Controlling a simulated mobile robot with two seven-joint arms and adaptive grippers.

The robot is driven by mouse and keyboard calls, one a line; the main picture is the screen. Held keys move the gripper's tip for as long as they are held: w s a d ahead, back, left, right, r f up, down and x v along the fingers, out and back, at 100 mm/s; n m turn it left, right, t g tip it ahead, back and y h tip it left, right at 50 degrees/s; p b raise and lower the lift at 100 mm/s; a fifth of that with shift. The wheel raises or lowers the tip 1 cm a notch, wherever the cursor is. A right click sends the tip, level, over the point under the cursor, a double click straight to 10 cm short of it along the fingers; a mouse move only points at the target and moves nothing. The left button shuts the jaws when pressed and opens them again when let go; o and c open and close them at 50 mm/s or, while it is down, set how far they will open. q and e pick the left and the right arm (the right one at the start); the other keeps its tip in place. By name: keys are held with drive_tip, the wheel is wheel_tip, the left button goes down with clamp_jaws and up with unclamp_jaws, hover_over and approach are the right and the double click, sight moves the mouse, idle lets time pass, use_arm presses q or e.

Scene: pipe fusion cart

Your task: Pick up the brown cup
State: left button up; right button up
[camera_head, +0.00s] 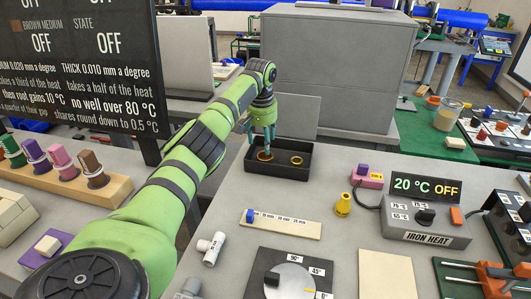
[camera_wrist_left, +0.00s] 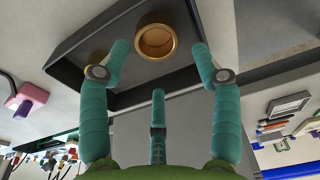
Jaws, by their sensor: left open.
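A brown item (camera_head: 94,168), possibly the brown cup, stands at the right end of a wooden rack on the left, with pink (camera_head: 63,160), purple (camera_head: 36,156) and green ones. A black tray (camera_head: 250,167) holds two round, brass-coloured pieces: an orange-brown one (camera_head: 265,157) and a yellower one (camera_head: 296,161). My left gripper (camera_head: 262,143) points down over the orange-brown piece. In the left wrist view, my gripper's (camera_wrist_left: 159,58) teal fingers are spread, with the hollow bronze piece (camera_wrist_left: 156,41) just beyond their tips; contact cannot be told. My right gripper is out of view.
A grey cabinet (camera_head: 330,65) stands behind the tray. A yellow piece (camera_head: 343,204), an iron heater box (camera_head: 425,225), a dial plate (camera_head: 290,280) and a white pipe tee (camera_head: 211,248) lie nearer. A dark screen (camera_head: 85,80) rises at left.

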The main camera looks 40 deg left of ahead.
sight(261, 156)
use_arm(q)
drive_tip(key=shift+s+d+f, duration=0.1)
drive_tip(key=shift+d+f, duration=0.15)
drive_tip(key=shift+f, duration=0.5)
drive_tip(key=f, duration=0.3)
drive_tip(key=shift+w+a+f, duration=0.1)
drive_tip(key=shift+w+f, duration=0.3)
drive_tip(key=shift+f, duration=0.25)
drive_tip(key=c, duration=0.7)
drive_tip(key=shift+c, duration=1.2)
drive_tip(key=shift+a, duration=0.1)
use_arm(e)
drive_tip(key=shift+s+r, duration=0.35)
